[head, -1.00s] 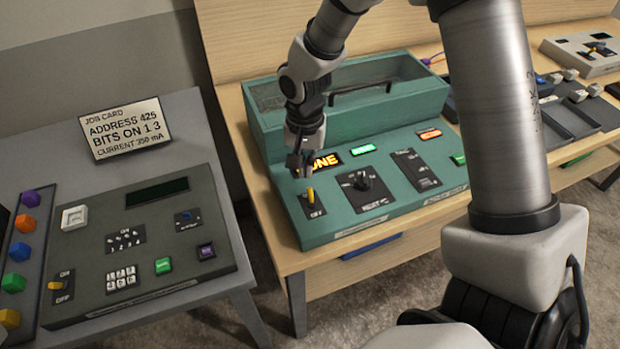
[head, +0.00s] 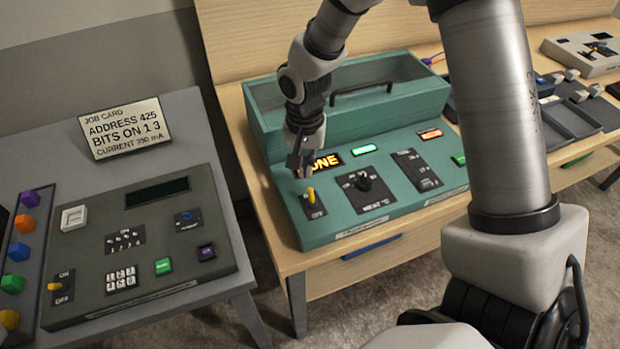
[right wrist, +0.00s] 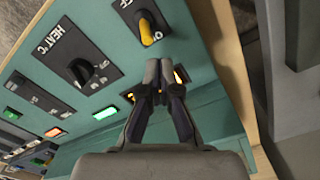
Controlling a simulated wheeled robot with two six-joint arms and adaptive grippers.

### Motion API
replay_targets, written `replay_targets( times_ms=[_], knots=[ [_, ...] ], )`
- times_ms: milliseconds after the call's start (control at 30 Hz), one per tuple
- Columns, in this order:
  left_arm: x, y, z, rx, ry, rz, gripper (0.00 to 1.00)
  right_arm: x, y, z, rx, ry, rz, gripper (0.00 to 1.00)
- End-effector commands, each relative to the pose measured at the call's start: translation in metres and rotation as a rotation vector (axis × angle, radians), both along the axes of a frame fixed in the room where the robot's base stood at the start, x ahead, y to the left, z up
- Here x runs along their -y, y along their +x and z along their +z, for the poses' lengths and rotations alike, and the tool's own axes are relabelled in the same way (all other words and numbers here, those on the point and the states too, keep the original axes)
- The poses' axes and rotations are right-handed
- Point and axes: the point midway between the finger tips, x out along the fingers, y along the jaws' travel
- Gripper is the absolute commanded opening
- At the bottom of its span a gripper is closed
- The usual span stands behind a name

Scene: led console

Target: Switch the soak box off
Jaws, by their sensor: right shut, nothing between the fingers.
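My right gripper (head: 300,172) is shut and empty, just behind the switch. In the right wrist view its fingertips (right wrist: 160,72) are close to the switch, with a small gap showing. My left gripper is not in view.
A green lamp (head: 364,149) and a red-orange lamp (head: 430,134) are lit. A heat knob (head: 363,182) stands right of the switch. A grey console (head: 140,243) with a job card (head: 125,128) stands left. More devices (head: 582,52) lie at the right.

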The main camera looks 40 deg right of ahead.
Motion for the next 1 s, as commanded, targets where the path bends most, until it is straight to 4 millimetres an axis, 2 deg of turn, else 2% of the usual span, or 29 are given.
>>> replay_targets(
  times_ms=[1000],
  knots=[
    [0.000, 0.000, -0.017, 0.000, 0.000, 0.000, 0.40, 0.000, 0.000, -0.030, -0.001, 0.001, 0.000, 0.00]
  ],
)
